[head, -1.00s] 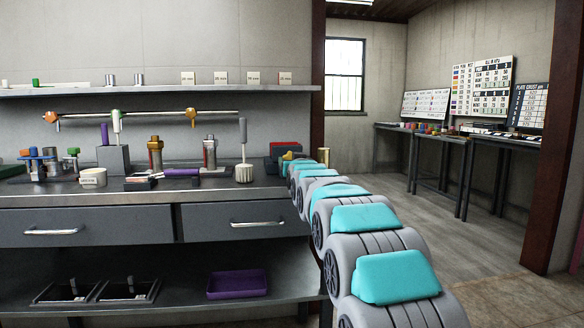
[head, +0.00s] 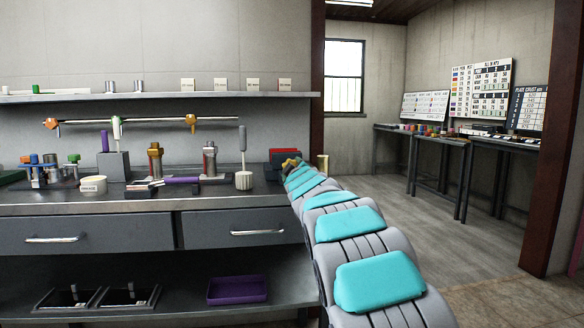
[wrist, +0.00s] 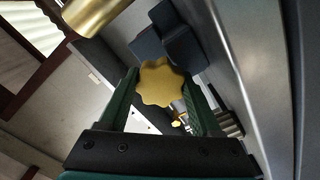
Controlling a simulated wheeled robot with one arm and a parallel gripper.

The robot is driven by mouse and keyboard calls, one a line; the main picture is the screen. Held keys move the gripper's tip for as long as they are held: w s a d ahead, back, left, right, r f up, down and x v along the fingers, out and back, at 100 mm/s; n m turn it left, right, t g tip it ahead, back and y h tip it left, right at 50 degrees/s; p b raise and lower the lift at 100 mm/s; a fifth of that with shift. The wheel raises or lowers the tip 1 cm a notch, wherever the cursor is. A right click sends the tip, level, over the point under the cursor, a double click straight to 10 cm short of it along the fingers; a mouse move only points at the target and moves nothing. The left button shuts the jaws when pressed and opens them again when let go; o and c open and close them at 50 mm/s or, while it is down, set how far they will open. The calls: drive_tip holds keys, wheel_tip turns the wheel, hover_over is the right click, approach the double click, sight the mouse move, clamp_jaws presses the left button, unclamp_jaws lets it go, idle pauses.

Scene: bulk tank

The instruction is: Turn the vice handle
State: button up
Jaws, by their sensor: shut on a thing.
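The vice handle is a gold, lobed knob (wrist: 162,82), seen in the middle of the wrist view. My gripper (wrist: 161,92) has its two green fingers on either side of the knob and is shut on it. A dark blue-grey block (wrist: 170,40), which looks like part of the vice, lies just beyond the knob. In the head view the vice (head: 284,156), dark with a red top, sits at the right end of the bench. The knob shows there as a small gold shape (head: 291,163) at the end of my arm; my fingers are hard to make out.
A brass cylinder (wrist: 95,12) stands close to the knob; it also shows in the head view (head: 322,163). The grey bench (head: 120,196) holds several tools and pots left of the vice. A shelf (head: 150,97) runs above. Open floor lies to the right.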

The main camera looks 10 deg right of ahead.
drive_tip(key=n, duration=0.4)
drive_tip(key=shift+d+f+n+p, duration=0.1)
drive_tip(key=shift+d+n+p, duration=0.05)
drive_tip(key=shift+n+p, duration=0.2)
drive_tip(key=shift+n, duration=1.45)
drive_tip(key=o, duration=1.4)
drive_tip(key=shift+c, duration=0.2)
drive_tip(key=shift+s, duration=0.1)
drive_tip(key=s, duration=0.7)
drive_tip(key=shift+s+b, duration=0.25)
drive_tip(key=shift+b, duration=0.05)
